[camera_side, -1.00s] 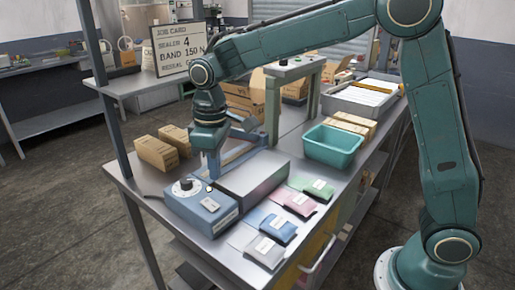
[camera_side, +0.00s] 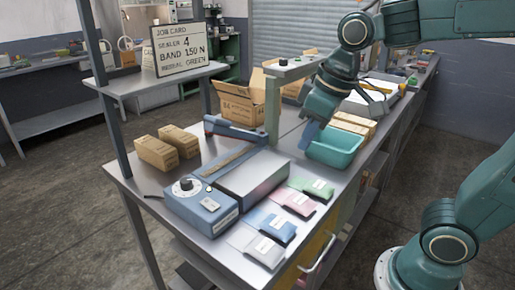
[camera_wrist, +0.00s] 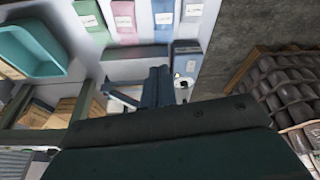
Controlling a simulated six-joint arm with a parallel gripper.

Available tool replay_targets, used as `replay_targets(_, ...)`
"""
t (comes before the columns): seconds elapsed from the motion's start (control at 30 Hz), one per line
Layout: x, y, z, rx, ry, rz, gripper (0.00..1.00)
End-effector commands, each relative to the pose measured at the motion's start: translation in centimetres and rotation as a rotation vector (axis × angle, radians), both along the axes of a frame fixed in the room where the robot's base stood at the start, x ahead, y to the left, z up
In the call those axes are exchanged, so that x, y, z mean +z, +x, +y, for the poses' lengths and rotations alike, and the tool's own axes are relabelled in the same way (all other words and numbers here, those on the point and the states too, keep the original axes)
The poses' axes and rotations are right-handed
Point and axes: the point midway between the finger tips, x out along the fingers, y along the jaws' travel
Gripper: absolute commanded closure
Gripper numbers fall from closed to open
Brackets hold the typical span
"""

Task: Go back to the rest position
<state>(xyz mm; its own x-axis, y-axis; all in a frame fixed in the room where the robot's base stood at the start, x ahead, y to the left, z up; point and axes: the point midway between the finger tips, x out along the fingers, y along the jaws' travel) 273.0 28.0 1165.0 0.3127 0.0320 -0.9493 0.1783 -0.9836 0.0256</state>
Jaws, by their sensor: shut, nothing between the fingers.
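My gripper (camera_side: 309,134) is shut and empty. In the side view its blue fingers point down just left of the teal tray (camera_side: 335,158), above the bench; I cannot tell whether they touch anything. In the wrist view the shut fingers (camera_wrist: 158,88) are at the middle, with the bench below. The blue sealer unit (camera_side: 205,206) with its dial (camera_side: 187,184) stands at the bench's near left, well apart from my gripper. Its blue lever arm (camera_side: 238,133) lies behind it.
Green (camera_side: 318,187), pink (camera_side: 300,203), blue (camera_side: 278,229) and grey (camera_side: 265,252) pouches lie in a row at the front. A post stand (camera_side: 273,110), cartons (camera_side: 240,104) and a job card (camera_side: 180,48) stand behind. Two small boxes (camera_side: 155,153) sit at left.

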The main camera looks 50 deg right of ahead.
Motion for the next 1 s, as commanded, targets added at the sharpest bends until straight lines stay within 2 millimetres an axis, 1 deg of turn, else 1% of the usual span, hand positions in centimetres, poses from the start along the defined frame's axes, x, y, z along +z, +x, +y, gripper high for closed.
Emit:
replay_targets(0.03, 0.1, -1.0, -0.4, -0.017, 0.004, -0.018, 1.0)
replay_targets(0.3, -0.6, -5.8, -1.9, -0.104, 0.024, -0.101, 1.0)
replay_targets(0.4, -1.1, -7.3, -2.3, -0.133, 0.03, -0.127, 1.0)
replay_targets(0.5, -1.5, -8.3, -2.6, -0.154, 0.035, -0.15, 1.0)
replay_targets(0.7, -2.0, -9.4, -2.8, -0.177, 0.041, -0.17, 1.0)
replay_targets(1.0, -2.1, -9.4, -2.8, -0.177, 0.041, -0.17, 1.0)
